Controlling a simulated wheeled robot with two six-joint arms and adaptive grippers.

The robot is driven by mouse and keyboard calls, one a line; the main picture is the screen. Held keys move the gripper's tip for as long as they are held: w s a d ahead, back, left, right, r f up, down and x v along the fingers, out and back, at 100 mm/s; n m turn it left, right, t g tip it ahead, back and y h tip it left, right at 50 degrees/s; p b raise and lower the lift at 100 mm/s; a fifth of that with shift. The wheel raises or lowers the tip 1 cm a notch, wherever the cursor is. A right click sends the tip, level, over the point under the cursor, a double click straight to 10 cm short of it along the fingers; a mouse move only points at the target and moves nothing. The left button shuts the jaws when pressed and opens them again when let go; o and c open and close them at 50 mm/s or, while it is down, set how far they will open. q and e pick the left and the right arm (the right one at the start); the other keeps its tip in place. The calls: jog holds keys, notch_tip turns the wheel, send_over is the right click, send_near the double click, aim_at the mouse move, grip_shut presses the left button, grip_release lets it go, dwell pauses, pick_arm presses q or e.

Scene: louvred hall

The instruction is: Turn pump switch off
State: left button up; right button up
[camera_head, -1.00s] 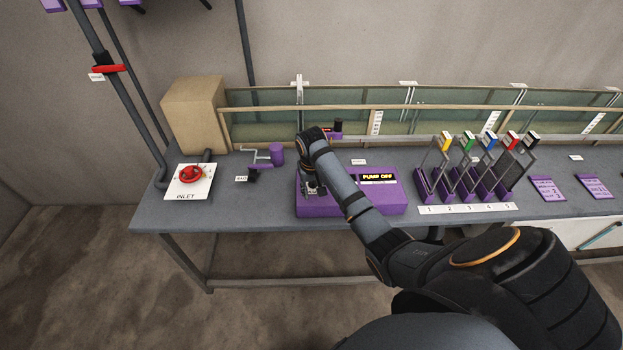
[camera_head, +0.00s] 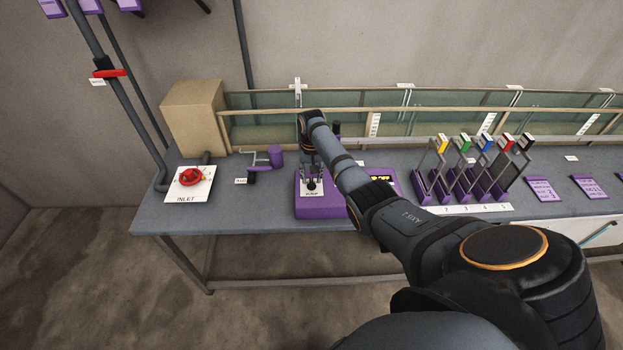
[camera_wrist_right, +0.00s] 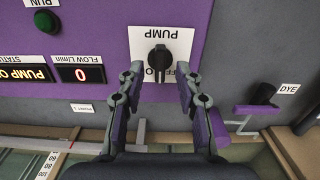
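The pump switch is a black rotary knob (camera_wrist_right: 159,61) on a white plate marked PUMP, on a purple console (camera_head: 325,209). The knob also shows in the head view (camera_head: 311,186). My right gripper (camera_wrist_right: 160,76) is open, its two fingers apart with the knob between and just beyond their tips; I see no contact. In the head view the right gripper (camera_head: 313,174) is above the knob. A finger partly hides the OFF mark. The status display (camera_wrist_right: 23,74) is cut off, reading "PUMP O"; the flow display (camera_wrist_right: 81,74) reads 0. My left gripper is not in view.
A green RUN button (camera_wrist_right: 46,21) is on the same console. A purple dye handle (camera_head: 276,156) and a red inlet valve (camera_head: 191,176) are to the left on the bench. Several coloured-top gates (camera_head: 486,142) stand to the right. A glass-sided flume (camera_head: 270,106) runs behind.

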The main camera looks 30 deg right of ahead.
jog(key=shift+f, duration=1.1)
grip_shut()
jog(key=shift+n, duration=0.3)
jog(key=n+p, duration=0.1)
jog(key=n, duration=0.7)
jog(key=shift+p, duration=0.4)
grip_release()
